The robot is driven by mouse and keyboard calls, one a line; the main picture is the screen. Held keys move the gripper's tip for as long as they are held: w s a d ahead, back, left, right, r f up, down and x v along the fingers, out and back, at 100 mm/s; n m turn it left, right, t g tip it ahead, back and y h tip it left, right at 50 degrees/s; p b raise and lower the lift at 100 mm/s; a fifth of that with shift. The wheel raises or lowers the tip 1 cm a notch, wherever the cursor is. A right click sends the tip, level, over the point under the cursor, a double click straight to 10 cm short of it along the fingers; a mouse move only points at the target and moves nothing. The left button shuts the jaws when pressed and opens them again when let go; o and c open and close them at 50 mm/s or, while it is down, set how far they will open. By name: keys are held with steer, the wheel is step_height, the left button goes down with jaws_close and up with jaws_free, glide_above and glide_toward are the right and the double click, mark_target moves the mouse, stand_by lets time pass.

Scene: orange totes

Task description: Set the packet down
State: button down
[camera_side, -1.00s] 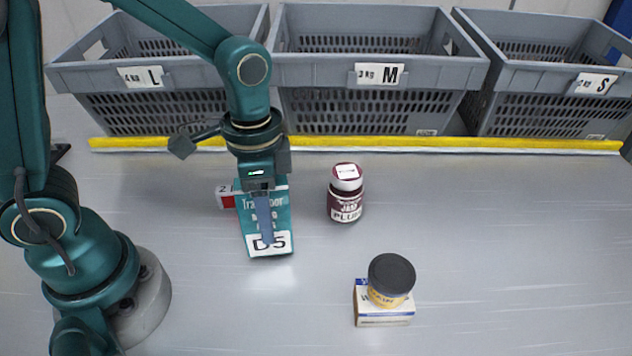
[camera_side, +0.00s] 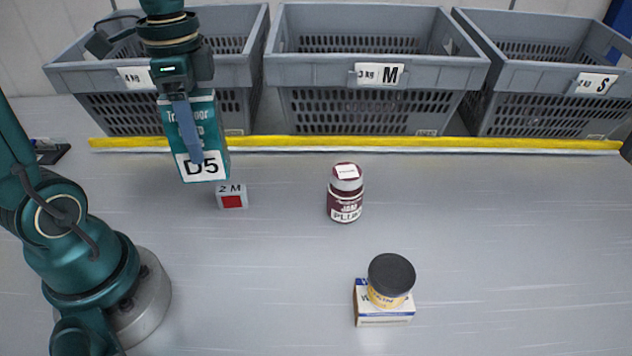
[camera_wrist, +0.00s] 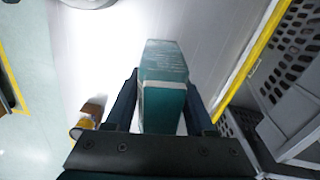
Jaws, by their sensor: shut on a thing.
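A teal packet (camera_side: 207,128) with a white label reading D5 is held upright by my gripper (camera_side: 189,130). The gripper is shut on it, one finger showing across its front face. In the wrist view the packet (camera_wrist: 163,85) sits between the two dark fingers (camera_wrist: 160,105). Its far side is hidden.
Three grey crates stand at the back: left (camera_side: 75,73), M (camera_side: 300,68), S (camera_side: 500,72). A yellow strip (camera_side: 300,142) runs before them. A small 2 M box (camera_side: 231,201), a plum jam jar (camera_side: 345,200) and a black-lidded jar (camera_side: 390,280) on a box (camera_side: 384,318) stand on the table.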

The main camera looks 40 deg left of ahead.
steer(key=w+a+m, duration=0.2)
steer(key=w+a, duration=0.5)
steer(key=w, duration=0.1)
steer(key=shift+w+d+f, duration=0.95)
steer(key=shift+d+f, duration=0.65)
steer(key=shift+f, duration=0.15)
steer(key=shift+w+d+f, duration=0.95)
steer(key=shift+d+f, duration=0.7)
steer(key=shift+f, duration=0.15)
steer(key=shift+w+d+f, duration=0.95)
steer(key=shift+d+f, duration=0.65)
steer(key=shift+f, duration=0.15)
steer(key=shift+f, duration=0.15)
steer(key=shift+c, duration=1.3)
jaws_free()
